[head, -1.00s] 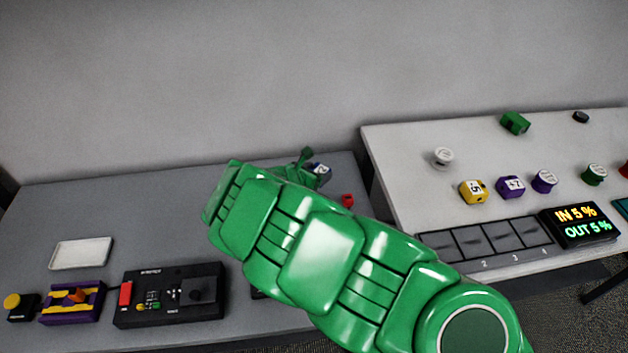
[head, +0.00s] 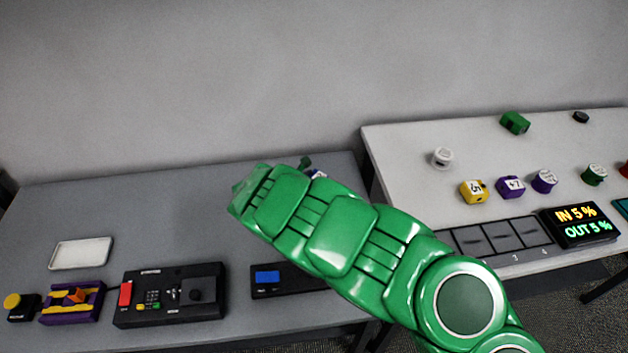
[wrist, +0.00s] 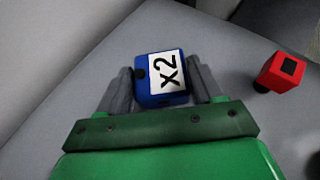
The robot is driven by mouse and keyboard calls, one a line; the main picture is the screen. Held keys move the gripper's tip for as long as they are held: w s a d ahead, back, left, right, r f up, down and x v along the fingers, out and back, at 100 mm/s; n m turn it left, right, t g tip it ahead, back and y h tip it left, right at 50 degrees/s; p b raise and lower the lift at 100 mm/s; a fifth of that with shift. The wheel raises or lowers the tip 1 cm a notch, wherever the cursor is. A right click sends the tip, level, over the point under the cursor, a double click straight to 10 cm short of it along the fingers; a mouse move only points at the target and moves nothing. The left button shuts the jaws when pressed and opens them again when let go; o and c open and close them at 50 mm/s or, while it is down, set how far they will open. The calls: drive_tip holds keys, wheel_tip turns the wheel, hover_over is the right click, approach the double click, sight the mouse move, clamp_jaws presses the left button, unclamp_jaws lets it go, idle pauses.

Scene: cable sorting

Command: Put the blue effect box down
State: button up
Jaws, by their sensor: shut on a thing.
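The blue effect box (wrist: 148,96) has a white label reading "x2" and sits between the two grey fingers of my gripper (wrist: 160,88) in the wrist view. My gripper is shut on it. The grey table top lies behind the box in that view; I cannot tell whether the box touches it. In the head view my green arm covers most of the gripper, and only a small bit of the blue box (head: 318,174) shows past it.
A red block (wrist: 284,70) stands right of the box. The grey table (head: 190,215) also holds a white tray (head: 82,253), a purple-yellow device (head: 73,310), a black control box (head: 168,296) and a blue-screened device (head: 268,278). A white table (head: 400,160) stands to the right.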

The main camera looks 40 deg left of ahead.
drive_tip(key=shift+f, duration=0.35)
drive_tip(key=o, duration=1.2)
drive_tip(key=shift+f, duration=0.1)
drive_tip(key=shift+c, duration=0.2)
drive_tip(key=shift+s+a+r, duration=0.1)
drive_tip(key=shift+s+r, duration=0.3)
drive_tip(key=v, duration=0.8)
drive_tip(key=shift+s+r, duration=0.1)
drive_tip(key=shift+s, duration=0.15)
drive_tip(key=shift+v, duration=1.3)
